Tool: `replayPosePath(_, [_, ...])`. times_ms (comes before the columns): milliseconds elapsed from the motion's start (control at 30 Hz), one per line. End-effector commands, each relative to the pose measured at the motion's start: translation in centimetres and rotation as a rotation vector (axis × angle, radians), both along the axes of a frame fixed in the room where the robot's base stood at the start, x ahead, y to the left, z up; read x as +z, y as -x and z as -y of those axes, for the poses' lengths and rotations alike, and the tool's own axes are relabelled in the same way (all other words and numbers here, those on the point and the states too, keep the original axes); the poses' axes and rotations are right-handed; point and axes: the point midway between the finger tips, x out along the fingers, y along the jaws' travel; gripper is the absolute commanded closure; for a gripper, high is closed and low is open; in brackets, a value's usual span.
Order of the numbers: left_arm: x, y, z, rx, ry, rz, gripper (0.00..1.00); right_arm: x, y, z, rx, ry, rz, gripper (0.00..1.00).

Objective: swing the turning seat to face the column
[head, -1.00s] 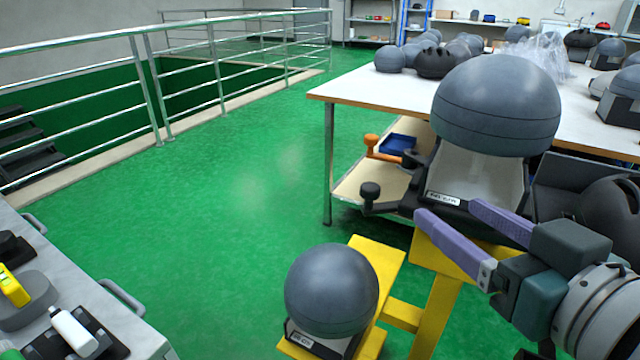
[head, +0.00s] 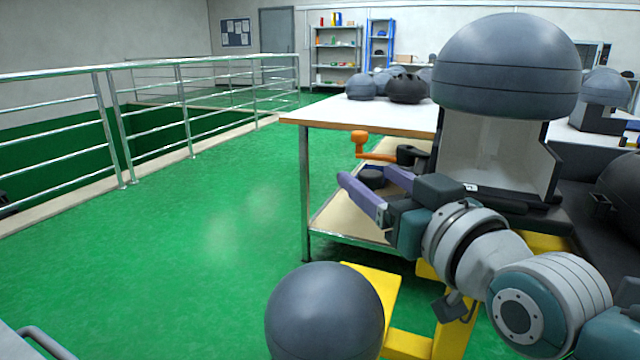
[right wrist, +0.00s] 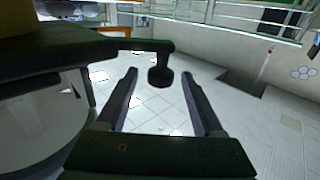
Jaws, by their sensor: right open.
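The turning seat appears to be the dark base with a pale hollow front (head: 490,155) under a large grey dome (head: 508,65); I cannot be sure. A dark arm reaches left from it and ends in a black round knob (head: 372,178). In the right wrist view the knob (right wrist: 160,76) hangs from the arm (right wrist: 115,46), between my fingertips. My right gripper (head: 365,175), with purple fingers, is open around or just short of the knob; contact is unclear. I cannot pick out the column. My left gripper is not in view.
A second grey dome (head: 325,310) sits low in front, beside a yellow stand (head: 405,345). A white-topped table (head: 330,112) with a lower shelf is behind. The green floor at left is clear up to the railing (head: 180,105).

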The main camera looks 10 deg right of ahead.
Motion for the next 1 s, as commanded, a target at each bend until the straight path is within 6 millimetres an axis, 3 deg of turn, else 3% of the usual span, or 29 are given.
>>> replayPosePath(200, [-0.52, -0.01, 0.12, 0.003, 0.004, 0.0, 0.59, -0.03, -1.41, -0.32, 0.001, 0.0, 0.0, 0.31])
replayPosePath(467, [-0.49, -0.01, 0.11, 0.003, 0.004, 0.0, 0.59, 0.03, -1.47, -0.34, 0.001, 0.0, 0.0, 0.32])
replayPosePath(1000, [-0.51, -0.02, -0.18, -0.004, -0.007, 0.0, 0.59, 0.01, -1.44, -0.31, 0.001, 0.001, 0.0, 0.93])
